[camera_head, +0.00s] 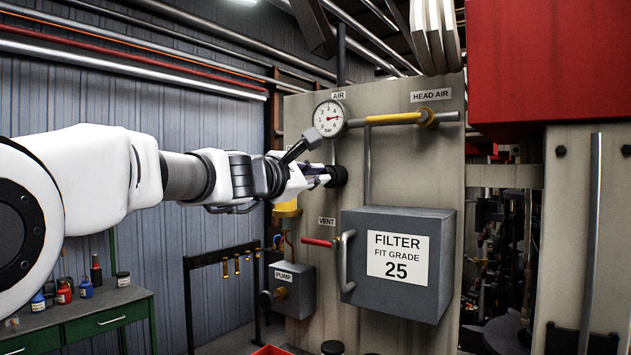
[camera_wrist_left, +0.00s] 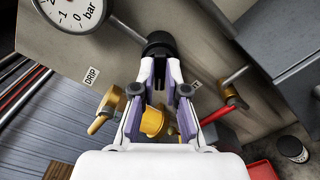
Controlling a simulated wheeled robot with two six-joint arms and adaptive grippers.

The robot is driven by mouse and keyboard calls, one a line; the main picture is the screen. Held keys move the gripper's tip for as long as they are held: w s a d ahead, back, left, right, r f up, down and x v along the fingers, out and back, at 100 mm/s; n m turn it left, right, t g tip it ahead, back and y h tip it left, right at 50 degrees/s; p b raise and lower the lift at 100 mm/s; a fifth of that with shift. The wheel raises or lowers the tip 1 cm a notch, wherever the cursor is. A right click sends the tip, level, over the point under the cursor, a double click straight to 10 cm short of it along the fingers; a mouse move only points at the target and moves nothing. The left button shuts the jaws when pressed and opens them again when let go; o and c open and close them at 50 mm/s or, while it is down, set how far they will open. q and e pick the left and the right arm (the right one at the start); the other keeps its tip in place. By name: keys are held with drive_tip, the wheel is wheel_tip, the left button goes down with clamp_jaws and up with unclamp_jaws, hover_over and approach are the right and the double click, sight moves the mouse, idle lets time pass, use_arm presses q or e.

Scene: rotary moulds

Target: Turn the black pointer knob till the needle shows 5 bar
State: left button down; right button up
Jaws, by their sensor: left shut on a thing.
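The black knob (camera_head: 339,176) sits on the beige panel under the round white gauge (camera_head: 330,118). My left gripper (camera_head: 322,174) reaches it from the left and is shut on it; its fingers hide part of the knob. In the left wrist view, the fingertips (camera_wrist_left: 172,66) meet the dark round knob (camera_wrist_left: 159,42); its pointer cannot be made out. In the head view the gauge's red needle points right, between the 4 and the 6, near where 5 lies. The wrist view shows only part of the gauge (camera_wrist_left: 70,10). My right gripper is not in view.
A yellow-handled HEAD AIR valve (camera_head: 395,118) is at the upper right. Below are a red VENT lever (camera_head: 318,242), a grey FILTER box (camera_head: 435,265) with a bar handle (camera_head: 347,262), and a PUMP box (camera_head: 295,290). A brass DRIP valve (camera_wrist_left: 108,105) is near the gripper.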

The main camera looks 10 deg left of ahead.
use_arm(q)
drive_tip(key=c, duration=1.3)
unclamp_jaws()
drive_tip(key=shift+w+a+f, duration=0.1)
drive_tip(key=shift+w+f, duration=0.05)
drive_tip(key=shift+c, duration=0.2)
drive_tip(key=shift+o, duration=0.7)
drive_tip(key=shift+w+a+f, duration=0.1)
drive_tip(key=shift+w, duration=0.1)
approach(325, 130)
drive_tip(key=x, duration=0.5)
drive_tip(key=shift+w, duration=0.4)
